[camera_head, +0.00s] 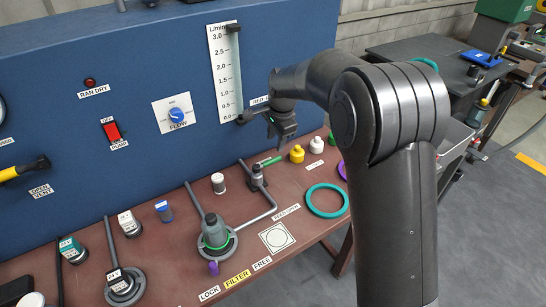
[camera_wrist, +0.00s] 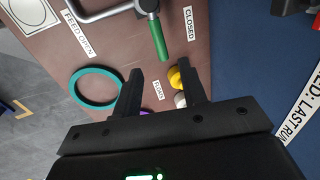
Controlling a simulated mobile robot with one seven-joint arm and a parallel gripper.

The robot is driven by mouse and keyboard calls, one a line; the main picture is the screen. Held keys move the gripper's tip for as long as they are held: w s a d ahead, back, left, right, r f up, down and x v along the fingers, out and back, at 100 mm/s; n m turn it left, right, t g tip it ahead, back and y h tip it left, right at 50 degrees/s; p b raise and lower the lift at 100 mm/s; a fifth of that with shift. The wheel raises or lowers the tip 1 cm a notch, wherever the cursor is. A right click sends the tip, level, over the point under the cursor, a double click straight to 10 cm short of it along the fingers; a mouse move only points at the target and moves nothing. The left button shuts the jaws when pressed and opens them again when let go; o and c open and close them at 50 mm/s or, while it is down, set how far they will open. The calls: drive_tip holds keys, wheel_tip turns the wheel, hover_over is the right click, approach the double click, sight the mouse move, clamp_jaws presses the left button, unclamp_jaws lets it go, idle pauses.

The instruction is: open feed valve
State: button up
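The feed valve (camera_head: 257,177) is a dark metal body on a bent grey pipe, with a green lever handle (camera_head: 269,160) pointing right. In the wrist view the green handle (camera_wrist: 158,38) lies nearer the CLOSED label (camera_wrist: 190,24) than the FEED OPEN label (camera_wrist: 78,33). My gripper (camera_head: 283,135) is above the bench, over the handle's side and near the blue panel. In the wrist view my gripper (camera_wrist: 161,75) has its two fingers apart with nothing held. The handle's tip shows just ahead of the gap; I see no contact.
A teal ring (camera_head: 325,213) lies right of the valve, with a yellow cap (camera_head: 297,153) and a white cap (camera_head: 316,145) behind it. A green-ringed vessel (camera_head: 215,232) stands left of the pipe. The blue panel (camera_head: 140,60) rises close behind.

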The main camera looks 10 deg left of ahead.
sight(272, 160)
drive_tip(key=f, duration=0.6)
drive_tip(key=w+a+f, duration=0.1)
drive_tip(key=f, duration=0.2)
drive_tip(key=shift+w+a, duration=0.1)
drive_tip(key=shift+c, duration=0.2)
clamp_jaws()
